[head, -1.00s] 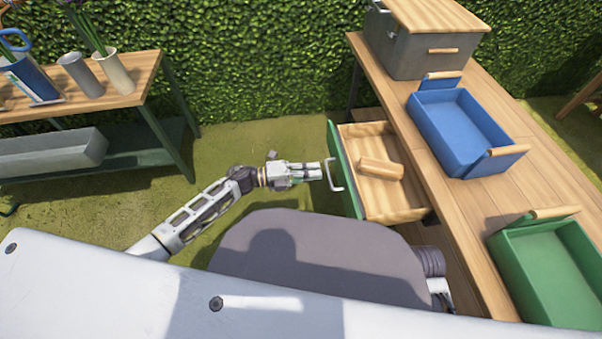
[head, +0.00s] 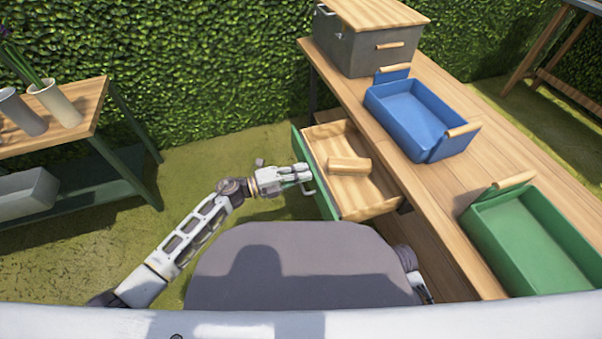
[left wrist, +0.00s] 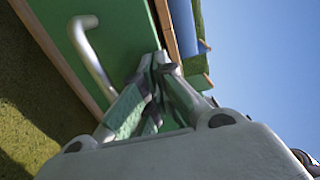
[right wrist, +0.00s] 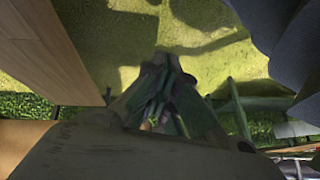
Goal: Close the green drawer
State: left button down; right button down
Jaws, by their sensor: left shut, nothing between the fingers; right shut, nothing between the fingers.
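The green drawer (head: 315,182) stands open under the wooden table, sticking out to the left, with a wooden block (head: 349,165) inside it. Its green front also shows in the left wrist view (left wrist: 117,35), with a curved metal handle (left wrist: 88,57). My left gripper (head: 308,173) is shut and empty, its fingertips at the drawer front beside the handle. In the left wrist view the fingertips (left wrist: 160,62) lie over the green front; whether they touch it I cannot tell. My right gripper (right wrist: 162,62) is shut and empty, pointing at the grass, away from the drawer.
On the wooden table (head: 440,185) stand a grey box (head: 365,50), a blue tray (head: 420,120) and a green tray (head: 535,240). A second table (head: 75,110) with vases stands at the left. Grass lies open between the tables.

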aim_at(353, 163)
pick_arm(q)
jog(key=shift+d, duration=0.2)
